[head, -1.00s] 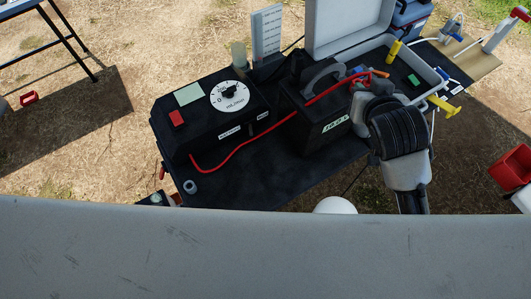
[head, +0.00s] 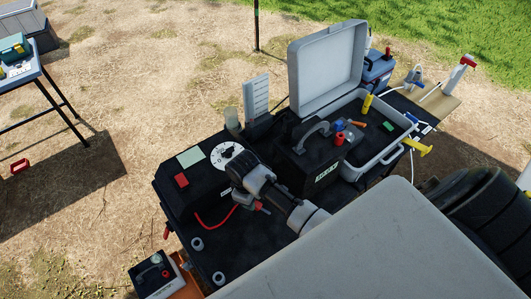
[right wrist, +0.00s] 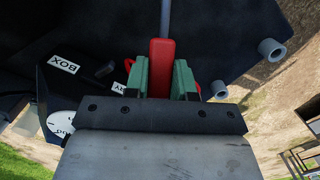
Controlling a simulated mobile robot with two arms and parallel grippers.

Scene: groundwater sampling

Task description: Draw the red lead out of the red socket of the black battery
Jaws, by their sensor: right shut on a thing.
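The black battery (head: 318,168) stands on the dark table, with a carrying handle and a label on its front. Its red socket (head: 340,138) shows on top as a short red cylinder, with no lead seen in it. My right gripper (head: 262,207) is in front of the black control box, left of and apart from the battery. In the right wrist view its green-padded fingers (right wrist: 160,78) are shut on the red plug (right wrist: 162,55) of the red lead, with a thin grey rod beyond the plug. The red lead (head: 213,221) curves from the control box toward the gripper. My left gripper is out of view.
The black control box (head: 178,207) with a white dial stands left of the battery. An open grey case (head: 375,171) with small tools is behind right. A small black-and-white box (head: 153,277) sits at lower left. Grey rings (head: 218,278) are at the table's front.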

